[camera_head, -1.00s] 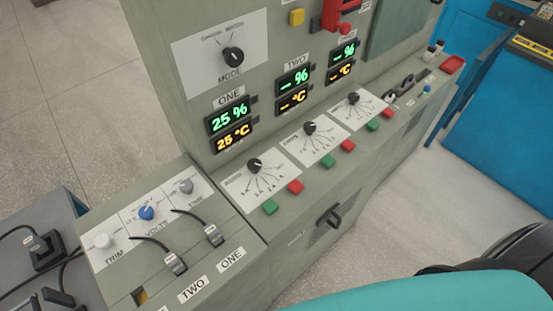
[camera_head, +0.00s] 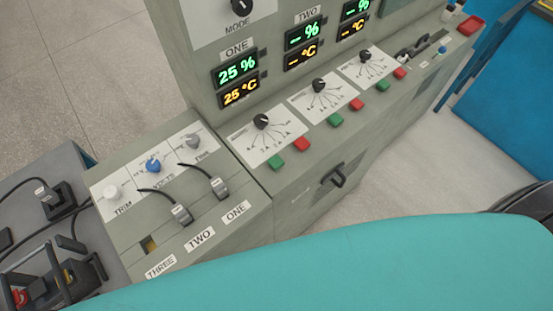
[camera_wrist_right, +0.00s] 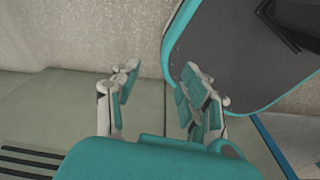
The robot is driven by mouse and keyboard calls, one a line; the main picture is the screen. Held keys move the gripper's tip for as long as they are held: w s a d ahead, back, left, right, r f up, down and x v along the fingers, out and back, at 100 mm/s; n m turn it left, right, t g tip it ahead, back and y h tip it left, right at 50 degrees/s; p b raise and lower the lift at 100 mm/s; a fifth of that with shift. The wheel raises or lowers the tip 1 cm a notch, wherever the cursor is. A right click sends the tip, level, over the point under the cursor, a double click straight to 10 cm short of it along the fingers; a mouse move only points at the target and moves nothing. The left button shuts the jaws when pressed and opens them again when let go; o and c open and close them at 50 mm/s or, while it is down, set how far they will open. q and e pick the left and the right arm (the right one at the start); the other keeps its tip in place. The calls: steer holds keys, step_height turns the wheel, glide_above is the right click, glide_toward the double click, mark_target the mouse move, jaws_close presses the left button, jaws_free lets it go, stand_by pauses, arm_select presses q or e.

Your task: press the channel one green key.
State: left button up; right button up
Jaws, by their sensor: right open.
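The channel one green key (camera_head: 275,161) sits on the sloped front ledge of the grey console, below the leftmost dial (camera_head: 262,121). A red key (camera_head: 300,144) is just to its right. The channel one display (camera_head: 236,70) reads 25 % and 25 °C. My right gripper (camera_wrist_right: 160,76) is open and empty in the right wrist view, over a plain pale surface. The keys do not show in that view, and the gripper does not show in the head view. My left gripper is not in view.
A lower box with knobs and two cabled plugs (camera_head: 182,213) adjoins the console at left. A black handle (camera_head: 333,177) juts from the console front. Other green and red keys lie along the ledge to the right. My teal arm part covers the bottom of the head view.

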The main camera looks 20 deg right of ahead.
jaws_close()
steer(key=shift+d, duration=0.1)
stand_by(1.2)
